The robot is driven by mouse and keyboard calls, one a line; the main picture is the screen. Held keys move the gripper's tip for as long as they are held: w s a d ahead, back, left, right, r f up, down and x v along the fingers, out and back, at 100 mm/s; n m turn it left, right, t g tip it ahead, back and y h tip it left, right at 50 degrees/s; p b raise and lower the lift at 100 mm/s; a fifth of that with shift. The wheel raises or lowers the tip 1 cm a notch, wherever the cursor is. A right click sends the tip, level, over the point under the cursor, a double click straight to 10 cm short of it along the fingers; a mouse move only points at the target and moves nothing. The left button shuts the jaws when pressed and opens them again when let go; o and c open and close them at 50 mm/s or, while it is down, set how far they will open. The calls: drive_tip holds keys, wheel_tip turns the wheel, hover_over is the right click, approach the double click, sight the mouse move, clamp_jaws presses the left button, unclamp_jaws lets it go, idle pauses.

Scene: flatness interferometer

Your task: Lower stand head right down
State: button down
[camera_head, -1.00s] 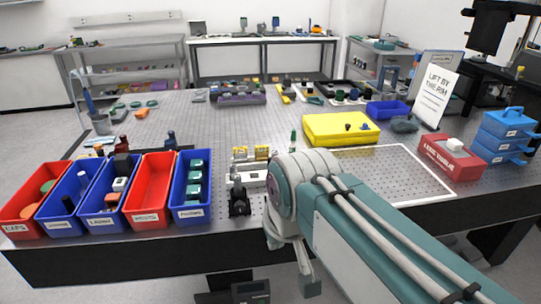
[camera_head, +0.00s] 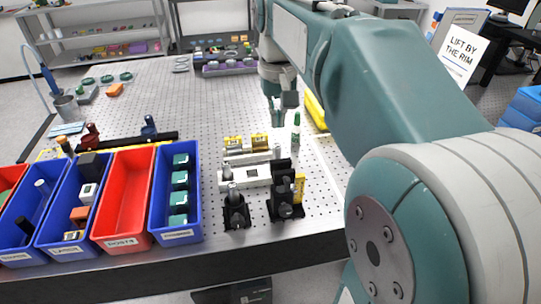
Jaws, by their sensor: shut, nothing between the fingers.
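Two small black stands are at the table's front edge. The right one (camera_head: 284,198) is taller, with a dark upright block and a yellow piece at its side. The left one (camera_head: 236,208) is lower, with a grey knob on top. I cannot tell for certain which part is the stand head. A pale fixture (camera_head: 245,177) with a dark square window lies just behind them. My gripper (camera_head: 277,118) points down over the table behind this fixture, apart from both stands. Its fingers are small and partly dark in this view. It appears shut and empty.
Blue and red bins (camera_head: 122,200) line the front left edge. A green-capped bottle (camera_head: 296,128) stands close to my gripper. A yellow case (camera_head: 315,108) is partly hidden behind my arm. A sign (camera_head: 461,55) and blue drawers (camera_head: 524,112) are at right. The perforated table is clear at centre-left.

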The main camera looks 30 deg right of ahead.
hover_over(277, 191)
drive_tip(key=f, duration=1.3)
drive_tip(key=shift+w+f, duration=0.15)
drive_tip(key=shift+w, duration=0.1)
wheel_tip(277, 191, down, 4)
drive_tip(key=shift+d+f, duration=0.1)
drive_tip(key=shift+f, duration=0.05)
drive_tip(key=shift+s+f, duration=0.2)
drive_tip(key=shift+s, duration=0.05)
drive_tip(key=shift+r, duration=0.1)
